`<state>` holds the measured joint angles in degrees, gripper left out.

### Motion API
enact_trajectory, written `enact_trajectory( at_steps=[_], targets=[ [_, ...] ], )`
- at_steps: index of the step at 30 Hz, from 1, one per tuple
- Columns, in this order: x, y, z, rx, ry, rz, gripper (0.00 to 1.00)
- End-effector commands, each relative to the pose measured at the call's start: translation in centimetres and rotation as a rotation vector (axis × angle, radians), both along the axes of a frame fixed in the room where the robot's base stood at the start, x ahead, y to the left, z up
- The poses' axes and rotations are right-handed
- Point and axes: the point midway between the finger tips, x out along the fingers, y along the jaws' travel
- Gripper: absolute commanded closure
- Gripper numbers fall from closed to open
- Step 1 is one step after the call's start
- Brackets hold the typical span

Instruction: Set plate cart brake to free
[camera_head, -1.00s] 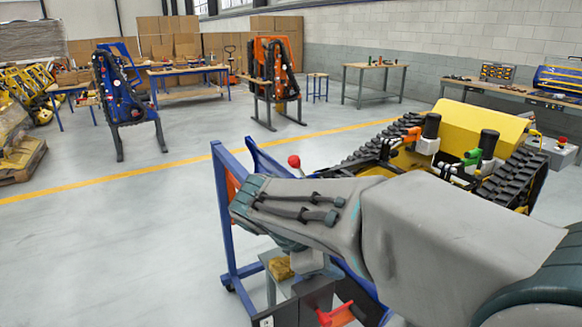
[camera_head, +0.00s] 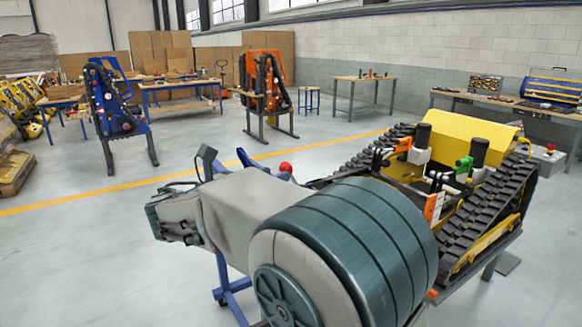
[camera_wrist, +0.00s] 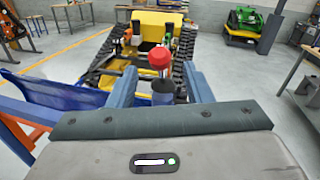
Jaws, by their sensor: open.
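The plate cart's blue frame (camera_head: 229,285) stands in front of me, largely hidden behind my arm in the head view. Its blue plate (camera_wrist: 58,93) shows at left in the wrist view. A red ball knob (camera_head: 285,168) shows just above my arm. In the wrist view the red knob (camera_wrist: 160,57) tops a dark upright piece. My gripper (camera_wrist: 161,74) is open, with one finger on each side of this knob and piece. Gaps show on both sides, and I see no clear contact. I cannot tell the brake's setting.
A yellow tracked carrier (camera_head: 463,139) stands close beyond the cart. An orange bar (camera_wrist: 18,131) lies at the left in the wrist view. Blue (camera_head: 117,110) and orange (camera_head: 265,82) upright stands are farther back. The floor between them is clear.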

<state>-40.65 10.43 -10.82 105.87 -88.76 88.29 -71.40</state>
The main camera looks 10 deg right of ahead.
Motion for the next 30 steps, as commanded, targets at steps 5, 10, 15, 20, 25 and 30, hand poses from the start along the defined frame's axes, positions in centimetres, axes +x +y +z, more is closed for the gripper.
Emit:
enact_trajectory(
  at_steps=[5,10,15,20,25,30],
  targets=[
    [1.8,-3.1,0.1,0.0,0.001,-0.001,0.55],
    [3.0,-5.0,0.0,0.001,0.001,0.0,0.55],
    [3.5,-5.9,0.0,0.001,0.0,0.001,0.55],
    [3.6,-6.0,0.0,0.002,0.0,0.001,0.55],
    [3.6,-6.0,0.0,0.002,0.0,0.001,0.71],
    [3.6,-6.0,-0.1,0.002,0.0,0.001,1.0]
  ],
)
